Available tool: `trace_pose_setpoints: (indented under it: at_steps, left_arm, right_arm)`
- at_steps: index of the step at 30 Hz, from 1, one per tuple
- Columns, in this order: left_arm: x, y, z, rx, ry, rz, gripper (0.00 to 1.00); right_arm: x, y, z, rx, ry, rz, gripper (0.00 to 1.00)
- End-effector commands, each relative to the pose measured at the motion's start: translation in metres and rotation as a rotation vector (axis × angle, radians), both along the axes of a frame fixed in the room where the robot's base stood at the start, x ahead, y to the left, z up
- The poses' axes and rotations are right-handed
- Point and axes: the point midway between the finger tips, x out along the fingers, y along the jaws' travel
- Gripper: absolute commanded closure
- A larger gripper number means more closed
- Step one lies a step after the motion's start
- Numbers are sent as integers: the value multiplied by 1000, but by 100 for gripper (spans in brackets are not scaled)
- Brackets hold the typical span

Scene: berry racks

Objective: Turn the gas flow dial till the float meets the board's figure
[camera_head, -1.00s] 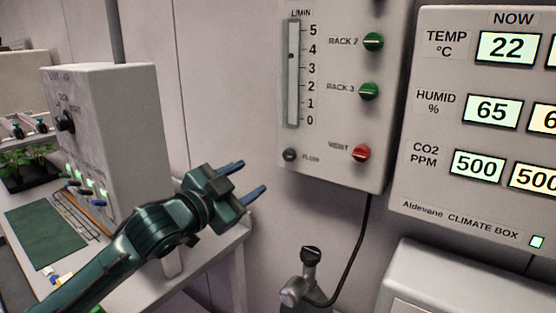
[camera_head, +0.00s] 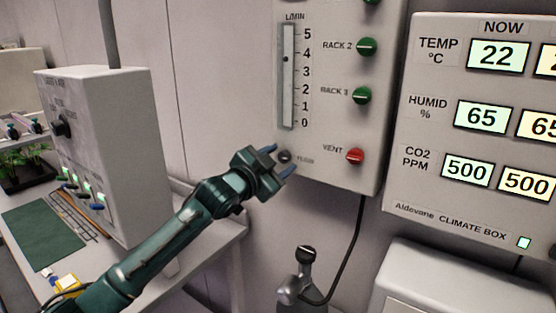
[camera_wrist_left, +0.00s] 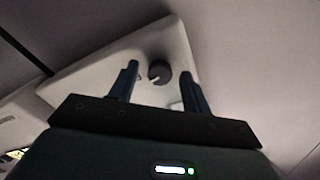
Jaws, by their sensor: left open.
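The flow dial (camera_head: 285,156) is a small dark knob at the lower left of the grey gas panel (camera_head: 325,172). The float tube (camera_head: 287,95) above it has a scale from 0 to 5 L/MIN, and the dark float (camera_head: 285,59) sits between 3 and 4, above the middle. My left gripper (camera_head: 279,160) is open, its blue fingers at the dial in the head view. In the left wrist view the dial (camera_wrist_left: 159,72) shows just beyond and between the open fingertips (camera_wrist_left: 160,68); I cannot tell whether they touch it. My right gripper is not in view.
Green rack knobs (camera_head: 366,47) and a red vent knob (camera_head: 355,156) are on the same panel. The climate box board (camera_head: 470,205) at the right reads 22, 65 and 500 under NOW; its second column is cut off. A grey control box (camera_head: 110,150) stands on the left bench.

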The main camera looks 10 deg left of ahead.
Motion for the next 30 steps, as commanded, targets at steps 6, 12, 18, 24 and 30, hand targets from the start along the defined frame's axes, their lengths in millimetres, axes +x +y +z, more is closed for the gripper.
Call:
trace_pose_setpoints:
  at_steps: [6,12,18,24,30]
  left_arm:
    - [0,0,0,0,0,0,52]
    - [0,0,0,-1,0,0,68]
    - [0,0,0,-1,0,0,85]
    - [0,0,0,3,0,1,96]
    - [0,1,5,187,-71,1,96]
  right_arm:
    - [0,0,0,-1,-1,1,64]
    - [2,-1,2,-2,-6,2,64]
    - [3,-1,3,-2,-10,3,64]
    - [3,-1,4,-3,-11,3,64]
    - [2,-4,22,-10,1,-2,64]
